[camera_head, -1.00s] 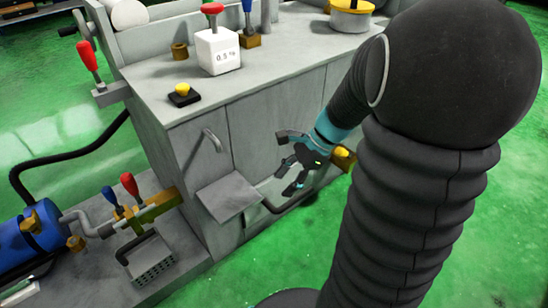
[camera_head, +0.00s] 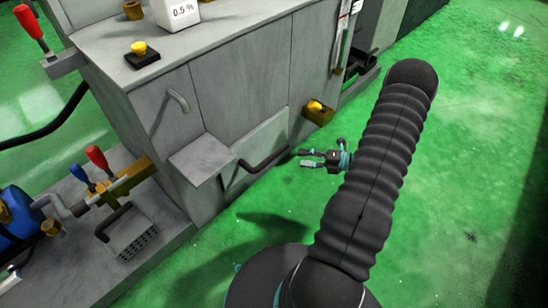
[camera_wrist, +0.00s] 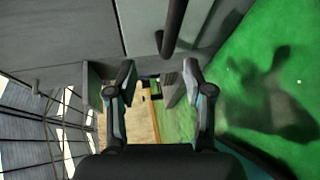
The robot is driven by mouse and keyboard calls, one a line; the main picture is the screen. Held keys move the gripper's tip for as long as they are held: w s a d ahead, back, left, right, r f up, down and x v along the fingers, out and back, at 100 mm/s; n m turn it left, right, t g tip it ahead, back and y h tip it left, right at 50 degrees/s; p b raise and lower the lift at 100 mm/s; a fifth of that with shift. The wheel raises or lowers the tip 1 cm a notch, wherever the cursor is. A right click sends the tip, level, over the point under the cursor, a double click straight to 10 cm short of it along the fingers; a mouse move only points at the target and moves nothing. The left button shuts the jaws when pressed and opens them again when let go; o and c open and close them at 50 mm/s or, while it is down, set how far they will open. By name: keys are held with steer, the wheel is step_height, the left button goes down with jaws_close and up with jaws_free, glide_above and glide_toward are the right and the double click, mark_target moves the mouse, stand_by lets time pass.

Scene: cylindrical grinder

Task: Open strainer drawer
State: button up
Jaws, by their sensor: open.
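A grey machine cabinet has a low front panel (camera_head: 257,152) with a dark bar handle (camera_head: 264,163) across it. A separate perforated grey box (camera_head: 134,233) with its own dark handle (camera_head: 114,221) sits on the low base at left. I cannot tell which of the two is the strainer drawer. My gripper (camera_head: 304,158) is open and empty, low beside the cabinet, to the right of the panel's bar handle. In the wrist view my gripper (camera_wrist: 137,86) has its fingers spread, and a dark bar (camera_wrist: 173,28) on a grey panel shows beyond them, apart from both.
A grey box (camera_head: 201,158) juts from the cabinet, left of the bar handle. Green floor (camera_head: 440,215) is free at right.

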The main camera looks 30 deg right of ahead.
mark_target(277, 157)
steer(key=w+a+f, duration=0.1)
steer(key=w+a, duration=0.1)
steer(key=w, duration=0.1)
steer(key=w+a+f+m, duration=0.1)
steer(key=w+a+f, duration=0.1)
steer(key=w+a, duration=0.1)
steer(key=w+a+f+m+t, duration=0.1)
steer(key=w+a+f, duration=0.1)
steer(key=w+a, duration=0.1)
steer(key=shift+w+b, duration=0.2)
steer(key=shift+b, duration=0.1)
stand_by(0.3)
jaws_close()
